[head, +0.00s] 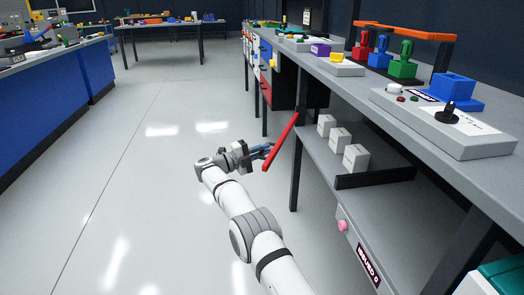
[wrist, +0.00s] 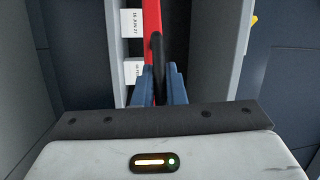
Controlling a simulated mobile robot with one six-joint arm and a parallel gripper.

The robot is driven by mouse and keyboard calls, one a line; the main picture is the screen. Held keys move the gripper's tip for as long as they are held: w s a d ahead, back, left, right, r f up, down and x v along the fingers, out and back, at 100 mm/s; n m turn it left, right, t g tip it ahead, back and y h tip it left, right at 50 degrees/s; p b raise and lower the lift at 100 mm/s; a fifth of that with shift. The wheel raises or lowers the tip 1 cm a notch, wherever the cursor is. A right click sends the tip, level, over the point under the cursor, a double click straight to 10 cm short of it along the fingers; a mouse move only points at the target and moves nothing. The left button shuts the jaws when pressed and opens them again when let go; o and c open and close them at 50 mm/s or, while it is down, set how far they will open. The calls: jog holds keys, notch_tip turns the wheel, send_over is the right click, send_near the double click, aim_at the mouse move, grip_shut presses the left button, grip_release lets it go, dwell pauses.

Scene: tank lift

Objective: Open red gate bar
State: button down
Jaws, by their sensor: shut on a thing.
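The red gate bar (head: 283,139) slopes down and to the left from its upper end near a dark shelf post. Its lower end stands out over the floor in front of the lower shelf (head: 318,163). The exact contact between the fingertips is partly hidden.
White boxes (head: 340,138) stand on the lower shelf behind the bar. The grey bench top (head: 350,92) above carries coloured lock blocks and a control panel (head: 445,118). The floor to the left is clear.

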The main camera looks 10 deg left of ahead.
jog(key=shift+w, duration=0.15)
jog(key=c, duration=1.5)
grip_release()
jog(key=shift+a, duration=0.35)
jog(key=shift+s, duration=0.2)
jog(key=p+v, duration=0.1)
jog(key=v, duration=0.6)
jog(key=shift+s+a+f+p, duration=0.1)
jog(key=shift+s+a+p, duration=0.15)
jog(key=shift+a+p, duration=0.1)
jog(key=shift+c, duration=0.4)
